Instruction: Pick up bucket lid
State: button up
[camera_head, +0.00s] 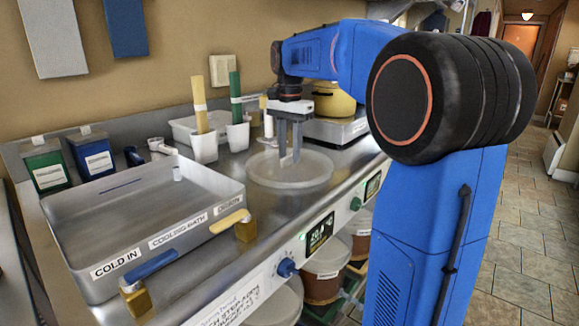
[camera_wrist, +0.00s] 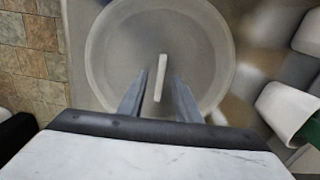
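The bucket lid (camera_head: 300,171) is a round, translucent whitish disc lying flat on the steel counter, right of the cooling bath. In the wrist view the lid (camera_wrist: 115,60) has a raised rim and a narrow white bar handle (camera_wrist: 160,77) across its middle. My gripper (camera_head: 289,160) points down over the lid's middle. In the wrist view its two fingers (camera_wrist: 158,100) are apart, one on each side of the handle, with gaps showing between them and it. My gripper is open and empty. The exact height of the fingertips is hard to tell.
The steel cooling bath (camera_head: 225,193) stands left of the lid. White cups (camera_head: 204,148) with yellow and green sticks stand behind. A yellow pot (camera_head: 333,103) sits on a scale (camera_head: 335,131) at the back right. Green and blue boxes (camera_head: 46,165) stand at the far left.

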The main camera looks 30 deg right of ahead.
grip_shut()
jog(key=shift+r, duration=0.1)
